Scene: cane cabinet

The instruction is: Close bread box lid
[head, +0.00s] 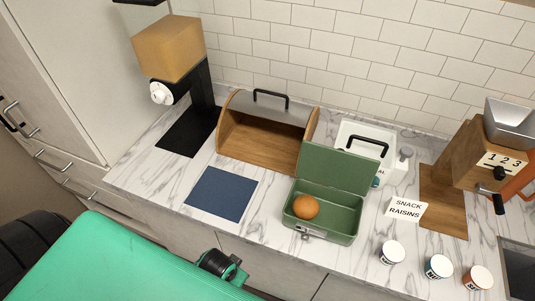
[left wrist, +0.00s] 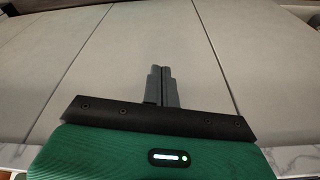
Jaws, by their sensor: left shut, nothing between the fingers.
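The bread box (head: 258,138) stands at the back of the counter against the tiled wall. It is wooden, with a grey roll lid (head: 266,105) that has a black handle. The lid is up and the front is open, showing an empty wooden inside. In the left wrist view my left gripper (left wrist: 161,72) is shut and empty, in front of pale cabinet fronts. In the head view a green arm of mine fills the lower left, well short of the bread box; its fingertips do not show there. My right gripper is in neither view.
An open green lunch box (head: 325,220) holding an orange ball-like fruit (head: 305,207) stands right of a blue mat (head: 221,194). A wooden grinder (head: 472,155), a black-based dispenser (head: 185,90), a white bin (head: 357,136) and several cups (head: 392,252) are around. The counter's front left is clear.

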